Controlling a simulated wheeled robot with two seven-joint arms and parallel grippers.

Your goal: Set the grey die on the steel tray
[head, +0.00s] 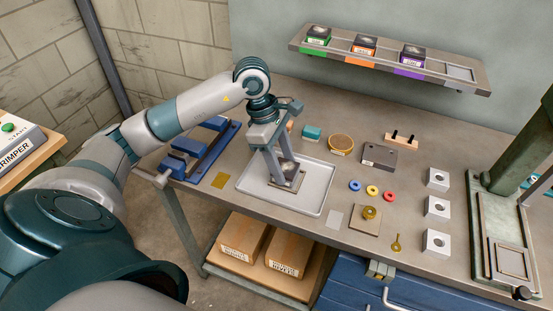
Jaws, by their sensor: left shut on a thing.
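My left gripper (283,172) points down over the steel tray (315,203), a shallow light-grey tray on the bench. It is shut on the grey die (288,181), a small block with a dark top and a grey base. The fingers hide part of the die. My right gripper is not in view.
A blue vise (197,150) stands left of the tray. A wall shelf (385,58) holds green, orange and purple dies beside an empty place (458,72). Coloured rings, a brass part and white blocks (437,209) lie to the right. The press (505,220) stands far right.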

